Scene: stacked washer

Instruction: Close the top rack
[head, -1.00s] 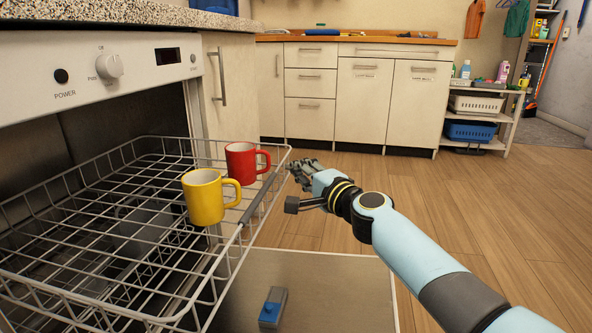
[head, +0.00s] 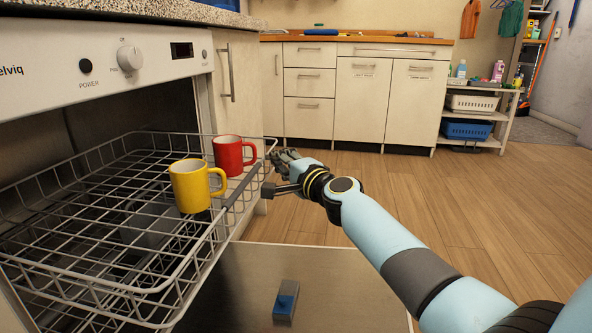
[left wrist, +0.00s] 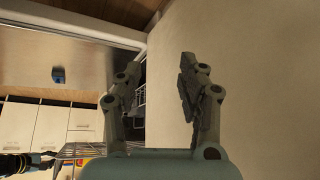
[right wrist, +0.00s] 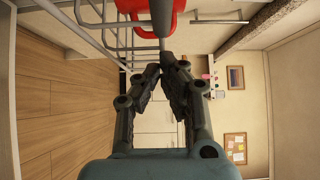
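The top rack (head: 105,267) is a grey wire basket, partly pulled out of the white dishwasher (head: 110,62). A yellow mug (head: 190,186) and a red mug (head: 229,154) stand upright in it. A dark grip (head: 243,187) lies along its front edge. My right gripper (head: 279,160) is just outside that edge, close to its far corner. In the right wrist view, its fingertips (right wrist: 161,66) are nearly together beside the rack wires, with nothing clearly held; contact is unclear. My left gripper (left wrist: 157,72) is open and empty, outside the head view.
The open dishwasher door (head: 330,275) lies below the rack, with a small blue-and-grey block (head: 286,302) on it. A beige cabinet (head: 240,100) stands beside the machine. Wooden floor (head: 440,195) is clear to the right.

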